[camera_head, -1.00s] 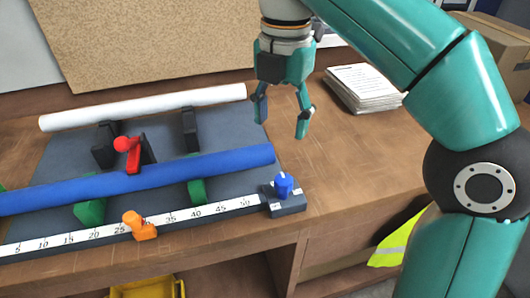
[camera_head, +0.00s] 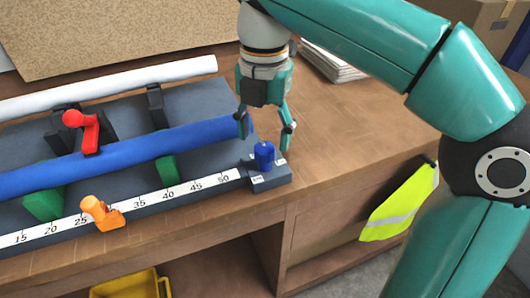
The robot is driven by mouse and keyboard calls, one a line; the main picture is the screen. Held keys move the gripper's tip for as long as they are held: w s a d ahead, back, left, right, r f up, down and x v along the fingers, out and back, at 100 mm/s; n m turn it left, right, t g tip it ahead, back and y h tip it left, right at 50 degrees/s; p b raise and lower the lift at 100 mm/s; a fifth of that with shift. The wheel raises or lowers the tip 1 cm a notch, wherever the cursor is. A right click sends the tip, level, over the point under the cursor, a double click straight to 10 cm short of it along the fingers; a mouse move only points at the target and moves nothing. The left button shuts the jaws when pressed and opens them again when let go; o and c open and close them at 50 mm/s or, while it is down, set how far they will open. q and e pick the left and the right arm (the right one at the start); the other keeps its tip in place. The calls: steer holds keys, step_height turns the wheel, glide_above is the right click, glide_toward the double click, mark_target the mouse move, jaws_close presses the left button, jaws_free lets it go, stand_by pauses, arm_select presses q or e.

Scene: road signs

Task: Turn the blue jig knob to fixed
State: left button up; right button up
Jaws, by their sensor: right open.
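The blue jig knob (camera_head: 264,155) stands upright on a dark block (camera_head: 270,177) at the right end of the white ruler scale. Small labels lie beside the knob, too small to read. My right gripper (camera_head: 265,140) points down just above and behind the knob, open, with one finger on each side of it in the picture. I cannot tell whether either finger touches the knob. Its left finger shows in front of the end of the blue tube (camera_head: 120,152). My left gripper is not in view.
An orange slider (camera_head: 101,213) sits on the ruler (camera_head: 150,204). A red clamp handle (camera_head: 82,128), green supports and a white tube (camera_head: 120,82) lie left. Papers (camera_head: 335,62) lie behind. The bench (camera_head: 365,120) is clear to the right. A yellow vest (camera_head: 402,205) hangs at the front.

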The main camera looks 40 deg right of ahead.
mark_target(265, 147)
steer(key=shift+f+b, duration=0.3)
steer(key=shift+f, duration=1.4)
